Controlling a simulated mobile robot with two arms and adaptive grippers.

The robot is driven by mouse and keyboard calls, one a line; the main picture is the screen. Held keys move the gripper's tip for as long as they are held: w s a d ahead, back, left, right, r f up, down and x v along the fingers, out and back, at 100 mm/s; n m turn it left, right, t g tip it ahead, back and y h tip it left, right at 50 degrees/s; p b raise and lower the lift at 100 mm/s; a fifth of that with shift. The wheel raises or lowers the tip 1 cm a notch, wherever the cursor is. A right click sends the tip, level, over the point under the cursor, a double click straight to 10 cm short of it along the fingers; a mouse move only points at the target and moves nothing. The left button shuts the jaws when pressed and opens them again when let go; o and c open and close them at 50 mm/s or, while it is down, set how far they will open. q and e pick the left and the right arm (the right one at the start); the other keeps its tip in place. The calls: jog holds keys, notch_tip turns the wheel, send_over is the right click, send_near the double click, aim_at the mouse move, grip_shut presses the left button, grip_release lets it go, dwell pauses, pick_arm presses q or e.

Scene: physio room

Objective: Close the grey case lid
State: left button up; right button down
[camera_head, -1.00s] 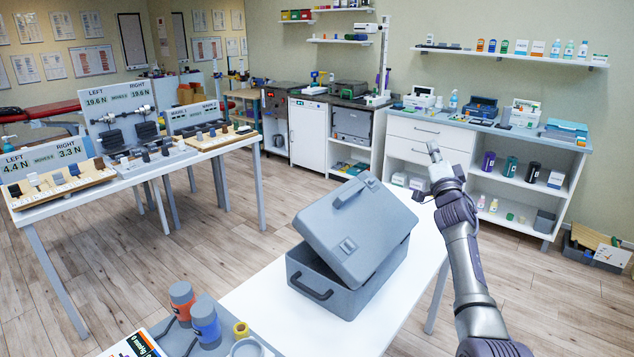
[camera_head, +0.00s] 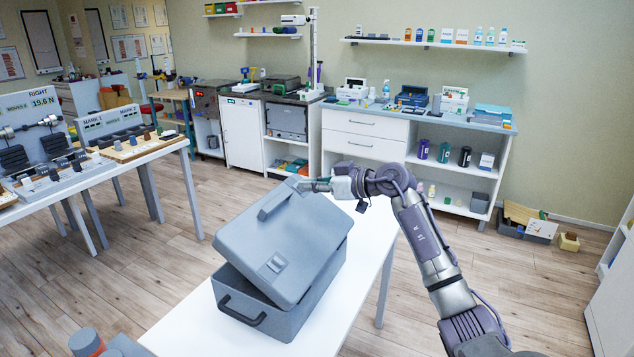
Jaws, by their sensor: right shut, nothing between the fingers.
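The grey case (camera_head: 285,322) stands on the white table. Its grey lid (camera_head: 252,233) is partly open and tilted, with a gap above the case body at the near left side. The lid has a raised handle (camera_head: 278,200) and a latch (camera_head: 277,262). My right gripper (camera_head: 304,186) is shut and empty, and reaches in from the right at the far upper edge of the lid, close to the handle. I cannot tell whether its fingertips touch the lid. My left gripper is not in view.
The white table (camera_head: 185,325) has bare room left of and behind the case. A white cabinet (camera_head: 365,135) with shelves stands behind. A table with testing devices (camera_head: 60,190) is at the left.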

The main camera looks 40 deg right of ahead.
aim_at(278, 198)
jog(key=w+f, duration=0.1)
jog(key=w+a+f, duration=0.1)
jog(key=w, duration=0.1)
jog(key=w+a+f+p, duration=0.1)
jog(key=w+f, duration=0.1)
jog(key=shift+w+a, duration=0.15)
jog(key=shift+w, duration=0.1)
jog(key=shift+w+f, duration=0.25)
jog(key=shift+f, duration=0.1)
jog(key=shift+w+a+r+p, duration=0.1)
jog(key=shift+p, duration=0.4)
jog(key=w+f+g+p, duration=0.1)
jog(key=p, duration=0.2)
jog(key=w+a+f+g+p, duration=0.1)
jog(key=w+p, duration=0.1)
jog(key=p, duration=0.2)
jog(key=shift+w+a+f+g+h, duration=0.1)
jog(key=shift+w+a+g+h, duration=0.1)
jog(key=shift+g+h, duration=0.15)
jog(key=w+a+f+b, duration=0.1)
jog(key=w+f, duration=0.2)
jog(key=f, duration=0.3)
jog(key=shift+w+a, duration=0.3)
jog(key=shift+w, duration=0.1)
jog(key=shift+f+g, duration=0.15)
jog(key=shift+g, duration=0.1)
